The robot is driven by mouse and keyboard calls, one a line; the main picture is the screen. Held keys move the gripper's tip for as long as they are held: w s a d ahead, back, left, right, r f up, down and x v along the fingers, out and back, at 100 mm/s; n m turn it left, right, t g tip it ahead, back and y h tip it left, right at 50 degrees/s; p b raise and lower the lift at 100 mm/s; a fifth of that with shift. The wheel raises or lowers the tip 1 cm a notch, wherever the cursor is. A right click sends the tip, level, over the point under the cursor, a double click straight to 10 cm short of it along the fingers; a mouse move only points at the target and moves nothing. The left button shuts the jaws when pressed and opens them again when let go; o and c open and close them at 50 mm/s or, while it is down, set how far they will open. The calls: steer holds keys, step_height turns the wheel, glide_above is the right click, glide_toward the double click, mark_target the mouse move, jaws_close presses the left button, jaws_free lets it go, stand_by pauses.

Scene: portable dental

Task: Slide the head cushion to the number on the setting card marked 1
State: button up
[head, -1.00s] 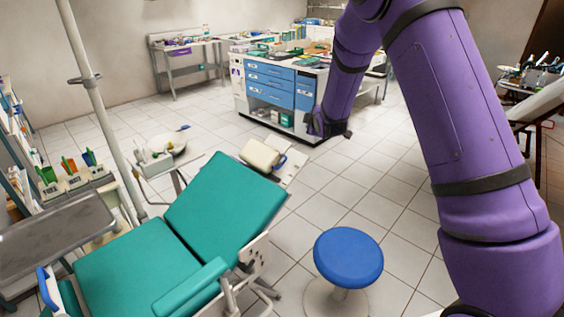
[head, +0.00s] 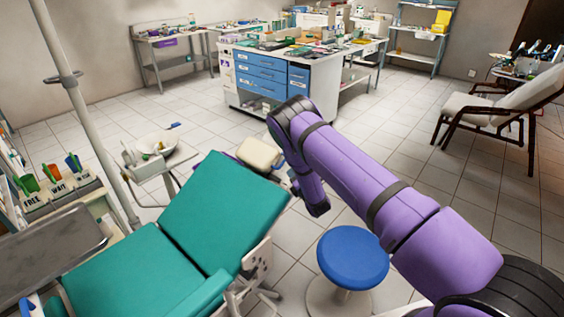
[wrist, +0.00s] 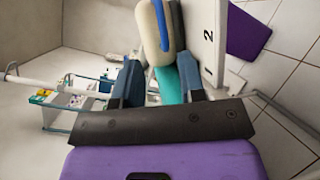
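The cream head cushion (head: 259,153) is at the top of the teal chair backrest (head: 222,208). In the wrist view the cushion (wrist: 152,35) shows at the top centre, with a blue part (wrist: 164,40) along its side. To its right is a white plate (wrist: 203,45) with a 2 and, below it, what looks like a 1. My gripper (wrist: 158,82) is open and empty, its fingers apart below the cushion in the picture and not touching it. In the head view my gripper's fingers are hard to make out beside the backrest. I cannot identify a separate setting card.
A blue stool (head: 352,258) stands right of the chair, below my arm. A small basin (head: 157,146) and a pole (head: 88,110) stand left. A blue-drawer cabinet (head: 268,78) is behind. Open tiled floor lies to the right, before a reclined chair (head: 500,105).

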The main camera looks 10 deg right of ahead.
mark_target(283, 163)
steer(key=x, duration=1)
steer(key=shift+w+a+f, duration=0.15)
steer(key=shift+w+f, duration=0.1)
steer(key=shift+w, duration=0.1)
jaws_close()
